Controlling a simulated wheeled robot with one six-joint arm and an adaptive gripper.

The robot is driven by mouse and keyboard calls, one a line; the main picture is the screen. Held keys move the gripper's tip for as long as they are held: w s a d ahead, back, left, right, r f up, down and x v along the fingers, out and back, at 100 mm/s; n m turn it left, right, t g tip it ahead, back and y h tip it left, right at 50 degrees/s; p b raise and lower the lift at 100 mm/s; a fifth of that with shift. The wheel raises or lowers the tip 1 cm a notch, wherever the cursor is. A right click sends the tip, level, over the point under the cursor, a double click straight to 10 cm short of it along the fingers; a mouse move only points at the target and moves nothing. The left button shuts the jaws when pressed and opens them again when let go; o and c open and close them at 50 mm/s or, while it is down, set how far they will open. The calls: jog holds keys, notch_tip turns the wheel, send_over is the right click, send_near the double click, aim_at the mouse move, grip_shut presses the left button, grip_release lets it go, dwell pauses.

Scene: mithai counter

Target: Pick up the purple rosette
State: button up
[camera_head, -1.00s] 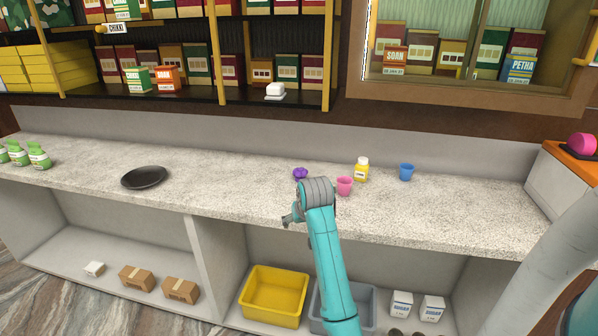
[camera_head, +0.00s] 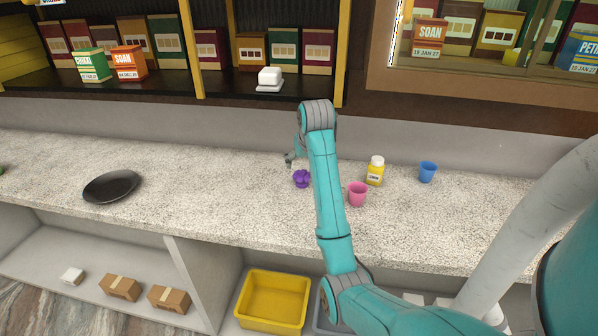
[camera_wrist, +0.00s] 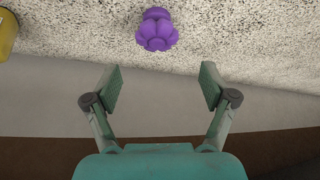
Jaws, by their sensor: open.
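The purple rosette (camera_head: 301,179) sits on the speckled counter (camera_head: 230,200), just left of my arm in the head view. It has a scalloped, flower-like shape. In the wrist view the rosette (camera_wrist: 157,30) is at the top middle, beyond the fingertips and roughly centred between them. My gripper (camera_wrist: 158,88) is open and empty, with its two fingers spread wide. In the head view my gripper (camera_head: 292,158) shows only in part, behind and a little above the rosette; the arm hides the rest.
A black plate (camera_head: 111,187) lies at the left. Shelves with boxes and a white dish (camera_head: 269,79) are above the back wall. The counter between plate and rosette is clear.

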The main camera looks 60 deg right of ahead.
aim_at(303, 174)
jog(key=x, duration=0.5)
jog(key=shift+s+f, duration=0.1)
jog(key=shift+s+x, duration=0.15)
jog(key=shift+x, duration=1.2)
jog(key=shift+s+x, duration=0.1)
jog(key=shift+x, duration=1.2)
jog(key=shift+f, duration=0.15)
jog(key=c, duration=1)
